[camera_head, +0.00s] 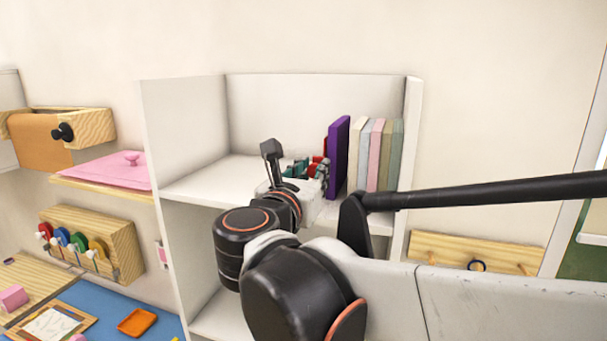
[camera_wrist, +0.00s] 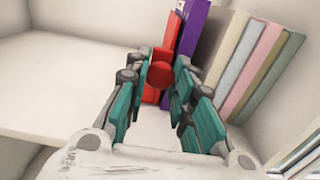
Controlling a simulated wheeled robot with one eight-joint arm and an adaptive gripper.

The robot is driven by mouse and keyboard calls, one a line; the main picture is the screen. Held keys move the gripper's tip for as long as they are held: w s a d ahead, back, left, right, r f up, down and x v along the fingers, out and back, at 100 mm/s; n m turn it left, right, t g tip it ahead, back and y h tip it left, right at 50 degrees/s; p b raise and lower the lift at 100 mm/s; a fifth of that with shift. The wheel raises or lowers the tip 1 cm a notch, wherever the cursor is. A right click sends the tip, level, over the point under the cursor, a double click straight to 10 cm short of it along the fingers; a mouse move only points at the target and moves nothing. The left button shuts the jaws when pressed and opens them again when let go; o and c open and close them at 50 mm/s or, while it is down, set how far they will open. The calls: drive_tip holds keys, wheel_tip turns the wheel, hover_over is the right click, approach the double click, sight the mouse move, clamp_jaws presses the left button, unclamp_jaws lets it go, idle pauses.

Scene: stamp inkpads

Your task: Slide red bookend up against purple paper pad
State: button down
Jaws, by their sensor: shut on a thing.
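The red bookend (camera_wrist: 160,75) stands upright on the white shelf, with a round red knob facing my gripper in the wrist view. In the head view only a small part of the bookend (camera_head: 326,160) shows behind my gripper. My gripper (camera_wrist: 160,88) has its teal-padded fingers on either side of the knob and is shut on the bookend. The purple paper pad (camera_head: 338,158) stands upright just right of the bookend; it also shows in the wrist view (camera_wrist: 194,40). The two look very close together, but the fingers hide the lower part, so I cannot tell whether they touch.
Several pale books or pads (camera_head: 375,155) stand upright right of the purple pad, up to the shelf's right wall (camera_head: 412,130). The shelf board (camera_head: 205,182) left of my gripper is clear.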

drive_tip(key=shift+s+d, duration=0.25)
drive_tip(key=shift+d, duration=0.5)
drive_tip(key=shift+s+d, duration=0.25)
drive_tip(key=shift+d, duration=0.45)
drive_tip(key=shift+a, duration=0.1)
drive_tip(key=c, duration=1.3)
unclamp_jaws()
drive_tip(key=shift+c, duration=0.2)
drive_tip(key=shift+s, duration=0.1)
drive_tip(key=v, duration=1.1)
drive_tip(key=shift+s+a, duration=0.15)
drive_tip(key=shift+s, duration=0.25)
